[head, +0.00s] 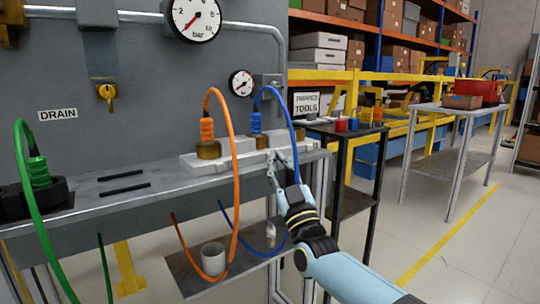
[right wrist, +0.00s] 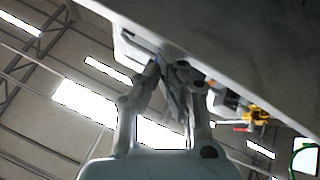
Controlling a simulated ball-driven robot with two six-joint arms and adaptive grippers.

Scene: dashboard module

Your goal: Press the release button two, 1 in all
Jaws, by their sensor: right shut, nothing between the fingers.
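A white manifold block (head: 228,160) sits on the shelf of the grey panel. It carries a brass fitting with an orange plug and hose (head: 207,130), and a blue plug and hose (head: 256,124) to its right. My right gripper (head: 276,166) is shut and empty at the right end of the block, just below the blue plug. I cannot tell whether its tips touch the block. The release button two cannot be made out; the gripper may cover it. In the right wrist view, the fingertips (right wrist: 168,68) are close to a white part (right wrist: 131,42). My left gripper is not in view.
The blue hose loops down beside my right gripper. A green hose (head: 38,175) on a black fitting is at the left. A black stand (head: 346,160) with small coloured items is at the right.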

